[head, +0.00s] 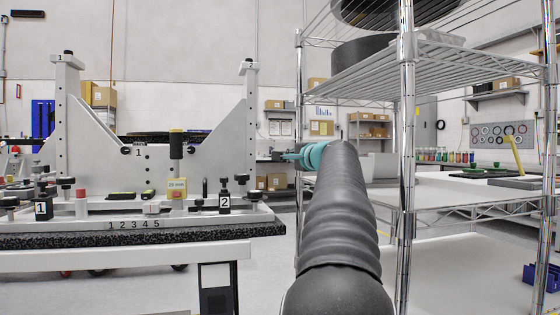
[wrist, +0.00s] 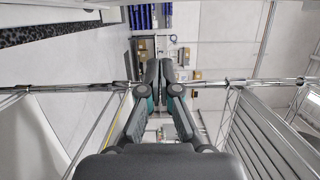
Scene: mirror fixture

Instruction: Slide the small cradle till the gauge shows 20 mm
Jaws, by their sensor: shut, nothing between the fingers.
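The mirror fixture (head: 150,205) stands at the left in the head view, with two grey uprights and a front rail numbered 1 to 5. A small yellow block with a label (head: 177,187), which looks like the gauge, sits at its middle; the reading is too small to be sure of. A black post with a yellow top (head: 176,145) rises just above it. I cannot tell which part is the small cradle. My gripper (head: 290,157) is to the right of the fixture, apart from it. In the wrist view its fingers (wrist: 159,78) are together and empty.
A wire shelf rack (head: 407,150) stands close on the right of my arm. Black knobs and blocks marked 1 (head: 41,208) and 2 (head: 225,202) stand along the fixture's front.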

